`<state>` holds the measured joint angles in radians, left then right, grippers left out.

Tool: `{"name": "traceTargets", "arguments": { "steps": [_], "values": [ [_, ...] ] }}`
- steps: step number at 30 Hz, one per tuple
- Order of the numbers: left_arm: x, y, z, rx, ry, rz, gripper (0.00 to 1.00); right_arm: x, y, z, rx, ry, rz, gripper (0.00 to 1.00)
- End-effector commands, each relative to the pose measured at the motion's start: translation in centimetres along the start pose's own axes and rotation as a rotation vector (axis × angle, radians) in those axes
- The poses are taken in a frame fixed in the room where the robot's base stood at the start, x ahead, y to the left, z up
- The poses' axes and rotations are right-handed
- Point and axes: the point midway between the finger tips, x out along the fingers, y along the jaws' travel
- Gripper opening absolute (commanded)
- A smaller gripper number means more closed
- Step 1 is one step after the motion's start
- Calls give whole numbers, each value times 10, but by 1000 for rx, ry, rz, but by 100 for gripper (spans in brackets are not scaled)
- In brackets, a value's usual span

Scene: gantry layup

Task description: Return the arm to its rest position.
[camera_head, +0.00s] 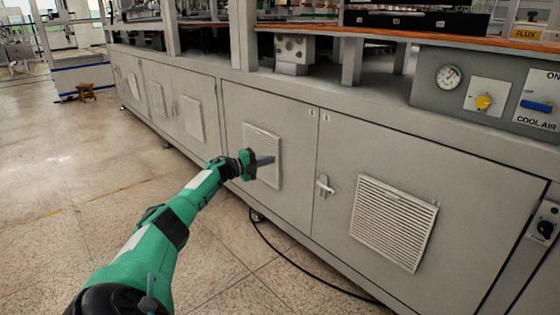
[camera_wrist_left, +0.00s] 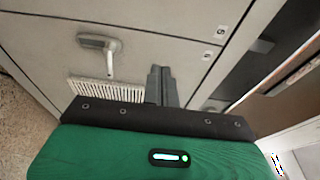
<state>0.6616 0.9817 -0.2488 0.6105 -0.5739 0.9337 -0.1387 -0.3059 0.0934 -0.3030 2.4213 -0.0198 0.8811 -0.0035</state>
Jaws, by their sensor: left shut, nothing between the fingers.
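My left arm is green and reaches in from the lower left of the head view. Its gripper (camera_head: 265,161) is in front of the cabinet's vent panel, and I cannot tell how close it is to the surface. In the left wrist view the gripper's dark fingers (camera_wrist_left: 162,85) are together, with nothing between them. My right gripper is in neither view.
A long grey cabinet (camera_head: 285,200) with doors, vents and a latch handle (camera_head: 324,186) runs along the right. A control panel (camera_head: 490,95) with a gauge is at upper right. A black cable (camera_head: 290,262) lies on the floor. Open tiled floor (camera_head: 60,170) is at left.

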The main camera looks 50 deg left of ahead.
Motion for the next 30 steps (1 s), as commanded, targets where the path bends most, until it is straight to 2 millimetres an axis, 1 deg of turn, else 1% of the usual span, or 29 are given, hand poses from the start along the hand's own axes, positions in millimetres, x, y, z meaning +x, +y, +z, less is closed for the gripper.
{"name": "traceTargets", "arguments": {
  "steps": [1, 4, 12, 14, 17, 20, 21, 23, 24, 26, 27, 29, 30],
  "values": [
    [-4, 1, 2, -1, -1, 1, 0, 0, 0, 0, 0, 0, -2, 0],
    [-9, 1, 5, -1, 1, 1, 0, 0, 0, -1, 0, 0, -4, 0],
    [-9, 2, 4, -1, 3, 0, 0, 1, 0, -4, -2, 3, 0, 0],
    [-5, 4, -1, -5, 14, -1, 0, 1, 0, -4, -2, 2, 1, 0],
    [13, 14, -29, -23, 65, -13, 0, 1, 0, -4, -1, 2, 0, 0],
    [41, 32, -82, -61, 159, -36, 0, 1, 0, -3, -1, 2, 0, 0],
    [53, 39, -108, -83, 203, -50, 0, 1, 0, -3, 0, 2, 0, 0],
    [68, 50, -152, -120, 272, -72, 0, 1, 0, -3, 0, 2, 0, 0],
    [76, 56, -180, -148, 317, -88, 0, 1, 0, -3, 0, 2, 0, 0],
    [86, 64, -226, -193, 384, -114, 0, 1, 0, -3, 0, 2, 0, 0],
    [90, 67, -256, -225, 428, -133, 0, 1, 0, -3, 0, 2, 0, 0],
    [93, 72, -302, -277, 493, -163, 0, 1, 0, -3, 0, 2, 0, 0],
    [93, 73, -333, -313, 536, -184, 0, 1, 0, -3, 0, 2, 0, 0]
  ]
}}
